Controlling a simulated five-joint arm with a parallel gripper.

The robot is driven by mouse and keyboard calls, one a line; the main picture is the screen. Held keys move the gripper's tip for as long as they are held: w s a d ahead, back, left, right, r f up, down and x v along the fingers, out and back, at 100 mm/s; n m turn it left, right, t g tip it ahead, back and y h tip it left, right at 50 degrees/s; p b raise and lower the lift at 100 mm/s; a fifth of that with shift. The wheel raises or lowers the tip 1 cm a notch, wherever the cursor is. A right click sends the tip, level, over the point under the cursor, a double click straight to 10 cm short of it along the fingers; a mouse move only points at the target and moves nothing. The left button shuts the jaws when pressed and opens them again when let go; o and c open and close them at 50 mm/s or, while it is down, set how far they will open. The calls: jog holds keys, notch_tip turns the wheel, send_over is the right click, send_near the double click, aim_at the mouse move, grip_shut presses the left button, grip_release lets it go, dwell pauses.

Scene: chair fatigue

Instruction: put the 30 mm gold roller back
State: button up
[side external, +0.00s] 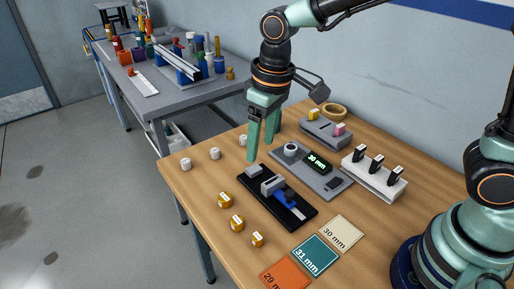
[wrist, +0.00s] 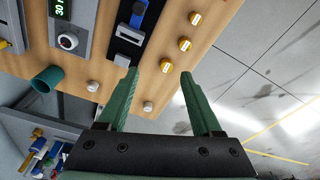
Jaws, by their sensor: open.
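Three gold rollers stand in a row on the table's front-left side: one (side external: 224,200) nearest the black fixture's left end, a middle one (side external: 237,222), and one (side external: 257,239) nearest the cards. In the wrist view they also show (wrist: 166,65), (wrist: 184,44), (wrist: 195,18). Their labels are too small to read, so I cannot tell which is 30 mm. A cream card (side external: 342,233) reads 30 mm, a teal card (side external: 315,255) 31 mm, an orange card (side external: 284,275) 29 mm. My gripper (side external: 261,150) is open and empty beyond the fixture's far-left end, also in the wrist view (wrist: 158,76).
The black fixture (side external: 296,216) holds a grey and blue slide. A grey gauge (side external: 323,188) displays 30 mm. White rollers (side external: 186,164) stand along the left edge. A white rack (side external: 365,178) holds black clips. A green cylinder (wrist: 47,79) stands near the gauge. A tape ring (side external: 334,111) lies behind.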

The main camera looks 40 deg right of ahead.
jog(key=s+d+r+m+t, duration=0.2)
jog(key=s+d+r, duration=0.1)
jog(key=d, duration=0.5)
jog(key=s+d+r+m+t, duration=0.2)
jog(key=s+d+r, duration=0.1)
jog(key=d, duration=0.5)
jog(key=shift+s+h, duration=0.3)
jog(key=shift+s, duration=0.5)
jog(key=shift+r, duration=0.15)
